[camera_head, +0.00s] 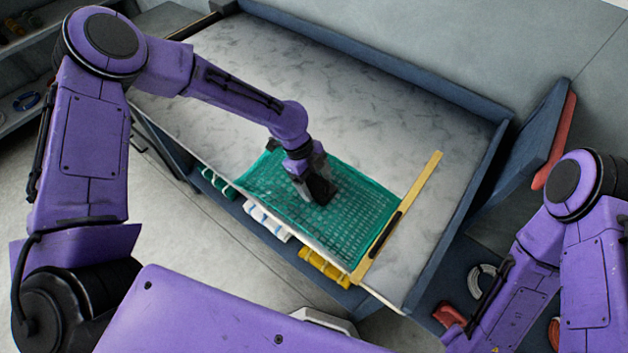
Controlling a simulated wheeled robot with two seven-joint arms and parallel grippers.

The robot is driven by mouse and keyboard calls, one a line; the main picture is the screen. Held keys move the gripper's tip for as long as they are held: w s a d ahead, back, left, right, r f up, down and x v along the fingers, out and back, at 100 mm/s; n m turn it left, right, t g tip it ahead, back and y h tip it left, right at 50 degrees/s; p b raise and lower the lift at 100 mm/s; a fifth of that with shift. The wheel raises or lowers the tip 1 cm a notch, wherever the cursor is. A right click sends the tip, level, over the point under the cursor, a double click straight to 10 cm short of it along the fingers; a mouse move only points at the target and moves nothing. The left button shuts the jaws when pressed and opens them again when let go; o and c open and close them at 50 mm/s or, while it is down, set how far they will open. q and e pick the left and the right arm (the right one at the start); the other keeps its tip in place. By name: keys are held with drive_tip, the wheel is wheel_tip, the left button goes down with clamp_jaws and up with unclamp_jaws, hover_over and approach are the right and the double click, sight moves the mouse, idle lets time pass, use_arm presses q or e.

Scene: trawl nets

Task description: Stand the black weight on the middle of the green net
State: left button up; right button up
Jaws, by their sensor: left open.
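The green net (355,220) lies flat on the pale marbled tabletop, near the table's front edge. My left gripper (318,186) reaches down over the middle of the net and is open. A dark blocky shape shows at its tip, low over the net or on it. I cannot tell the black weight from the dark gripper fingers there, and the arm hides part of this spot. My right arm is at the right, with its gripper out of view.
A yellow ruler-like strip (417,192) lies along the net's right side, with a slim dark item (385,236) beside it. Blue raised edges bound the table's back and right. White cloth (268,221) and yellow cloth (325,266) hang at the front. The tabletop behind is clear.

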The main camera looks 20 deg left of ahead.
use_arm(q)
drive_tip(key=shift+s+a+f, duration=0.2)
drive_tip(key=shift+s+f, duration=0.45)
drive_tip(key=shift+f, duration=0.15)
drive_tip(key=shift+r, duration=0.2)
drive_tip(key=shift+w+d+r+p, duration=0.1)
drive_tip(key=shift+r+p, duration=0.55)
drive_tip(key=r+b, duration=0.1)
drive_tip(key=w+a+r, duration=0.1)
drive_tip(key=r, duration=0.1)
drive_tip(key=shift+w+a+b, duration=0.2)
drive_tip(key=shift+a+b, duration=0.1)
drive_tip(key=shift+b, duration=0.05)
drive_tip(key=v, duration=0.8)
drive_tip(key=shift+r+b, duration=0.3)
drive_tip(key=shift+b, duration=0.15)
